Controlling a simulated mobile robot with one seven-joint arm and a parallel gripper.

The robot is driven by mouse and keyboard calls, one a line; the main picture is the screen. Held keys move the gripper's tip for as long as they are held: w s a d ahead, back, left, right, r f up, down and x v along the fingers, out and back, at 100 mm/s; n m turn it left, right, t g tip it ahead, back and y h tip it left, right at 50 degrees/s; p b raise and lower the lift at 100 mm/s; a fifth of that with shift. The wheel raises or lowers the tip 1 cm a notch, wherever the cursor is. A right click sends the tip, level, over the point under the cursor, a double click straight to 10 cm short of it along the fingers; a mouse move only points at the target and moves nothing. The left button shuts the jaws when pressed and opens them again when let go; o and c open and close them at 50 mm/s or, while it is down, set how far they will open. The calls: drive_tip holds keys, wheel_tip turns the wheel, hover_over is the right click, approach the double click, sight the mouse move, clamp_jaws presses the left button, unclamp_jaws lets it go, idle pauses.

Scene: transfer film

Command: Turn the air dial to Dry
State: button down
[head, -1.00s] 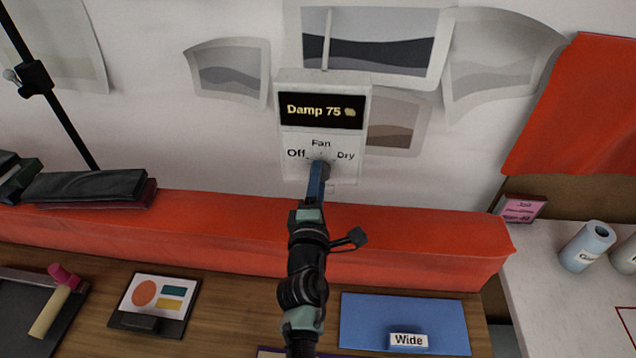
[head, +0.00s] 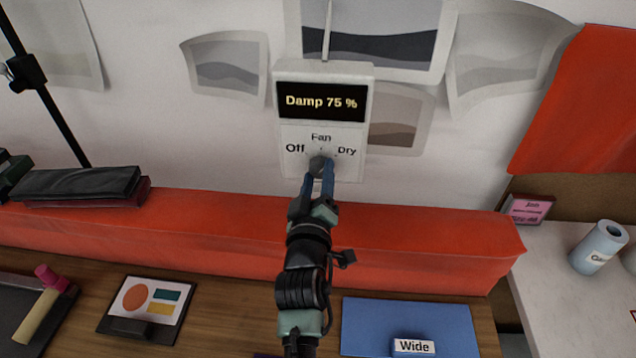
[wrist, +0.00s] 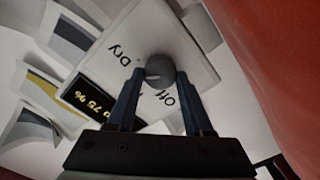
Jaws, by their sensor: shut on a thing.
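The air control box (head: 322,120) is white and fixed to the wall, with a dark display reading "Damp 75 %". Below the display are the labels Off at left, Fan at top and Dry at right. The grey round dial (head: 318,165) sits among them, partly covered by my fingers. My gripper (head: 318,182) is shut on the dial, one blue finger on either side. In the wrist view the dial (wrist: 160,70) shows between the two fingers of my gripper (wrist: 160,85), with the box tilted behind. Which label the dial points to is hard to tell.
A red-covered ledge (head: 420,240) runs below the box. On the wooden bench are a blue board (head: 380,320) with a "Wide" label and a card with coloured shapes (head: 150,305). A mallet (head: 40,305) lies at left. Pictures hang around the box.

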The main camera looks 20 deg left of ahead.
drive_tip(key=m+b, duration=0.3)
drive_tip(key=m, duration=0.1)
drive_tip(key=shift+f+m, duration=0.1)
drive_tip(key=shift+m, duration=0.3)
idle(0.4)
drive_tip(key=shift+c, duration=1.5)
unclamp_jaws()
drive_tip(key=b+v, duration=0.2)
drive_tip(key=v, duration=1.1)
